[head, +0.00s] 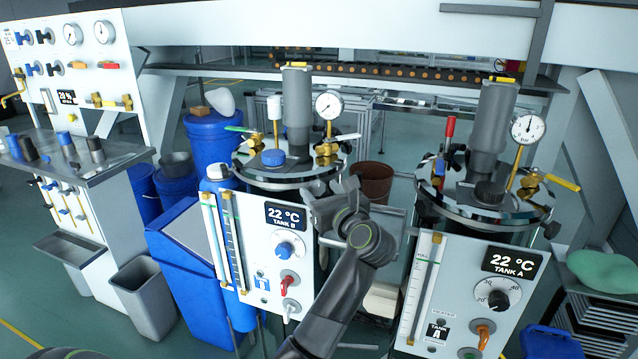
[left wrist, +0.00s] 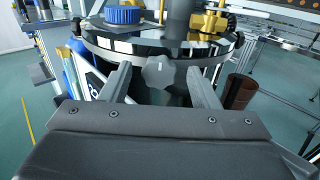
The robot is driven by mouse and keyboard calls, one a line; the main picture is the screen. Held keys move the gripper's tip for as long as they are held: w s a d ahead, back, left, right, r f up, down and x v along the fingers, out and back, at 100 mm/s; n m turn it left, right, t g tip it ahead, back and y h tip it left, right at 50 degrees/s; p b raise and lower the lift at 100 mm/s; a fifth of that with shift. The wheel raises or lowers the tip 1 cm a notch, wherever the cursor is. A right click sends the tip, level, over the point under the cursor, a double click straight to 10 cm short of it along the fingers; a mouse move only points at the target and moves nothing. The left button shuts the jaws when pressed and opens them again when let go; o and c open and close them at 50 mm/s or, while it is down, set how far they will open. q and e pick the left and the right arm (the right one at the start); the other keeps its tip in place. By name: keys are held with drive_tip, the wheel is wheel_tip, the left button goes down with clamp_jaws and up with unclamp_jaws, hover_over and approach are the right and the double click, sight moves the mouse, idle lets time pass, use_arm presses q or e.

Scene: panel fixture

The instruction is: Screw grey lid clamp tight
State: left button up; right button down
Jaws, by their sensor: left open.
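The grey lid clamp knob (left wrist: 160,72) has a lobed rim and a pale mark on its face. It sits at the front rim of the tank B lid (left wrist: 110,42) in the left wrist view. My left gripper (left wrist: 160,78) is open, with one finger on each side of the knob and visible gaps between. In the head view my left gripper (head: 332,190) is at the front right edge of the tank B lid (head: 262,178). There the knob is hard to tell apart from the fingers. My right gripper is not in view.
The tank B panel (head: 266,263) with switches stands below the lid. A blue cap (head: 273,157), brass valves (head: 326,148) and a gauge (head: 328,105) rise from the lid. Tank A's panel (head: 470,290) is to the right. A brown bucket (head: 374,182) stands behind.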

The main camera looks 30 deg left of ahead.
use_arm(q)
drive_tip(key=shift+w+a, duration=0.2)
drive_tip(key=shift+a, duration=0.2)
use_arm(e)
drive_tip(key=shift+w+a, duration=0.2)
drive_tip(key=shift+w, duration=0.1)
use_arm(q)
drive_tip(key=shift+r, duration=0.1)
drive_tip(key=c, duration=1)
drive_tip(key=shift+o, duration=0.2)
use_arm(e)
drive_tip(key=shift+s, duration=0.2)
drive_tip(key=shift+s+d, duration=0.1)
